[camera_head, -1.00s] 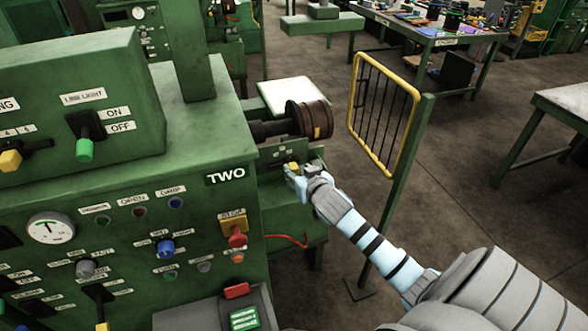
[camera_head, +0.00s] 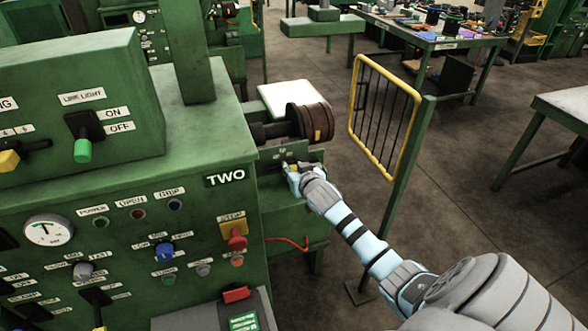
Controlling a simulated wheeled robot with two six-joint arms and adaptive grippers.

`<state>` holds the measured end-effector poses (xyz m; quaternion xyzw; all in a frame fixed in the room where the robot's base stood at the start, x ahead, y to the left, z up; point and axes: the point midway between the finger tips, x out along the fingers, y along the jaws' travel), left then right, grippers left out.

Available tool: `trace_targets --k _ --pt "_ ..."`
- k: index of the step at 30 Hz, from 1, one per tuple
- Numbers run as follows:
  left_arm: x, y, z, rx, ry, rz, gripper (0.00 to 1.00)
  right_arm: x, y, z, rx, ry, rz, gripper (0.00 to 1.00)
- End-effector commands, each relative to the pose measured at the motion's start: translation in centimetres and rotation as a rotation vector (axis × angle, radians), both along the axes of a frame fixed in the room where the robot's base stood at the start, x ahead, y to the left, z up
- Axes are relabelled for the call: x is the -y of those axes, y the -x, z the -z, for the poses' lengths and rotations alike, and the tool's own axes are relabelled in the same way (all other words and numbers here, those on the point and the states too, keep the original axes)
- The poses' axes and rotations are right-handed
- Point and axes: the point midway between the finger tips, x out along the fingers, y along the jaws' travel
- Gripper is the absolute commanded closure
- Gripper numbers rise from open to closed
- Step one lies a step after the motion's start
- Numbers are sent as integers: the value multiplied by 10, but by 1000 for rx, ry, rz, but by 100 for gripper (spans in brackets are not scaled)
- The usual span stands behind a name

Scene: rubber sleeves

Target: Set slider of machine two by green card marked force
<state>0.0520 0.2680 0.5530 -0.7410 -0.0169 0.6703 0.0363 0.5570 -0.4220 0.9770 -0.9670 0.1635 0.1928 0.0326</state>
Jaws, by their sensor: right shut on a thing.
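Machine two (camera_head: 200,245) is the green machine at left with a "TWO" label. The slider, a small yellow knob (camera_head: 292,167), sits on a green panel at its right side, under the brown drum (camera_head: 311,121). My right gripper (camera_head: 290,175) is shut at the yellow knob and hides part of it. The green card (camera_head: 243,321) lies at the bottom edge, partly cut off; its writing is too small to read. My left gripper is not in view.
A yellow-framed guard (camera_head: 385,112) on a green post stands right of my right gripper. A red cable (camera_head: 290,243) hangs below it. A red stop button (camera_head: 236,242) is on the front panel. Benches stand behind, with open floor between.

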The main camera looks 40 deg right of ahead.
Motion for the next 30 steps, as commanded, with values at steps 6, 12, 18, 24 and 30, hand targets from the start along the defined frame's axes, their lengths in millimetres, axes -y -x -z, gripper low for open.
trace_targets --k 6,12,18,24,30 --pt "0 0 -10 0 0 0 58 -16 -5 -2 0 -3 0 100" --pt "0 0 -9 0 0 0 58 -19 -7 0 0 -1 0 100" --pt "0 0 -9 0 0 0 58 -19 -7 0 0 0 0 58" --pt "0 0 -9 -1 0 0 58 -19 -7 0 0 0 0 58" --pt "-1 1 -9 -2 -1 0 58 -23 7 -6 1 1 0 58"
